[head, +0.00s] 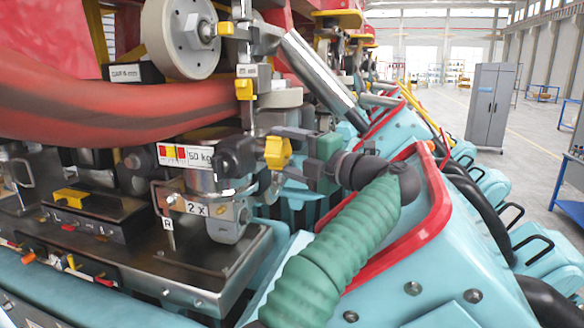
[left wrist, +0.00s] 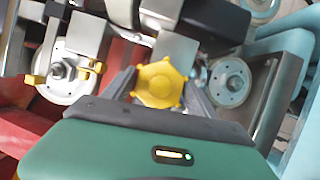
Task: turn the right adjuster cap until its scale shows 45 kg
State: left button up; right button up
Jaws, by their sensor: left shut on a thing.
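The yellow adjuster cap (head: 277,152) is a lobed knob at the right end of a dark horizontal fitting. A scale label (head: 198,157) beside it reads "50 kg", with red and yellow marks at its left end. A tag marked R (head: 167,223) hangs below. My left gripper (head: 289,148) is at the cap from the right, its green-sleeved arm rising from below. In the left wrist view the star-shaped cap (left wrist: 158,85) sits between the fingers (left wrist: 158,92), which are shut on it. The scale is not readable there. My right gripper is not in view.
Another yellow knob (head: 244,89) sits just above on the upright post. A red tube (head: 90,108) and a pale wheel (head: 181,37) are above left. Teal car bodies with red edging (head: 440,205) stand close on the right. Open floor lies at far right, near a grey cabinet (head: 491,103).

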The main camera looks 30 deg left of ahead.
pick_arm(q)
jog(key=n+y+b, duration=0.1)
jog(key=n, duration=0.1)
jog(key=shift+s+a+n+b, duration=0.1)
jog(key=shift+a+n+b, duration=0.05)
jog(key=shift+n+b, duration=0.25)
jog(key=shift+r+n+g+y+b, duration=0.15)
jog(key=shift+n+g+y+b, duration=0.25)
jog(key=shift+n, duration=0.9)
jog(key=shift+r+n+y, duration=0.1)
jog(key=shift+n+y, duration=0.2)
